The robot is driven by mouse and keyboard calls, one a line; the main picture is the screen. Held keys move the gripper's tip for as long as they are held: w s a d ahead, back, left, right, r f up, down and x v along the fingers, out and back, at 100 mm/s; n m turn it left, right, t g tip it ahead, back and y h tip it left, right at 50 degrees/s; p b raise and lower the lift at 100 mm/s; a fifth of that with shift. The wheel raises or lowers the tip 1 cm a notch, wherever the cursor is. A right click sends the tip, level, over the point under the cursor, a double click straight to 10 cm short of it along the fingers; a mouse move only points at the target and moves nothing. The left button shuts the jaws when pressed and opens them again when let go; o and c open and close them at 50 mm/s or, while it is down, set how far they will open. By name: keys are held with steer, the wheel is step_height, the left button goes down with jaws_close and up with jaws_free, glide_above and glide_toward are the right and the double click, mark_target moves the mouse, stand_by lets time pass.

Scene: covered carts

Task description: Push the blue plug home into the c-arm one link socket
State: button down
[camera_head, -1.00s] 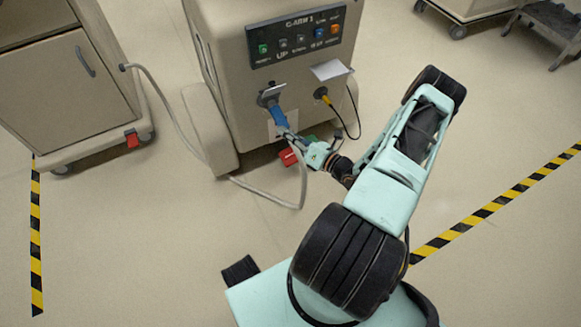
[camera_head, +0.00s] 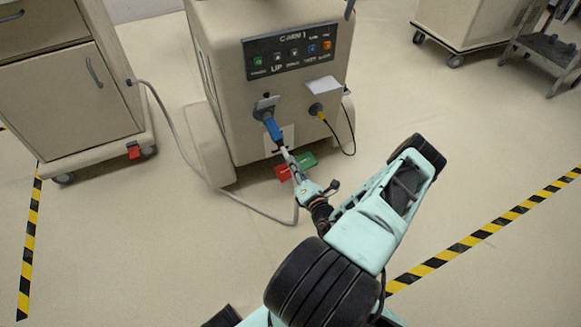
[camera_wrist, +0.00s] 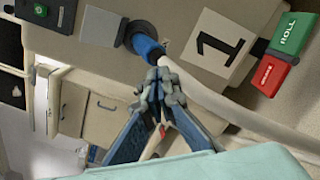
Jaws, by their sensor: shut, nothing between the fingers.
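The blue plug (camera_head: 272,130) points into the c-arm one socket (camera_head: 265,105) on the front of the cart. In the wrist view the blue plug (camera_wrist: 148,46) sits at the dark round socket mouth (camera_wrist: 139,32); its seating depth cannot be told. A pale grey cable runs from the plug's rear. My gripper (camera_head: 286,153) is just below the plug's rear end, beside the cable. In the wrist view my gripper (camera_wrist: 164,76) has its fingertips together, just behind the plug with nothing held. Whether the tips touch the plug or cable cannot be told.
A yellow-ended black cable plug (camera_head: 318,110) is right of the blue one. Red (camera_head: 284,172) and green (camera_head: 304,160) tags are low on the cart. The grey cable loops to a cabinet (camera_head: 70,100) at left. Open floor lies right of the cart.

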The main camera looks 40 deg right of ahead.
mark_target(282, 146)
steer(key=b+x, duration=0.1)
steer(key=x, duration=0.3)
steer(key=shift+w, duration=0.3)
steer(key=shift+w+d, duration=0.1)
steer(key=shift+w, duration=0.25)
steer(key=shift+w+d+b, duration=0.1)
steer(key=shift+w+b, duration=0.3)
steer(key=shift+w, duration=0.05)
steer(key=shift+w+d+r, duration=0.1)
steer(key=shift+w+r, duration=0.05)
steer(key=shift+w, duration=0.25)
steer(key=shift+s+r+p, duration=0.2)
steer(key=shift+s+p, duration=0.15)
steer(key=shift+s, duration=0.3)
steer(key=shift+v, duration=0.85)
step_height(282, 146, up, 10)
steer(key=shift+w, duration=0.2)
steer(key=shift+f, duration=0.2)
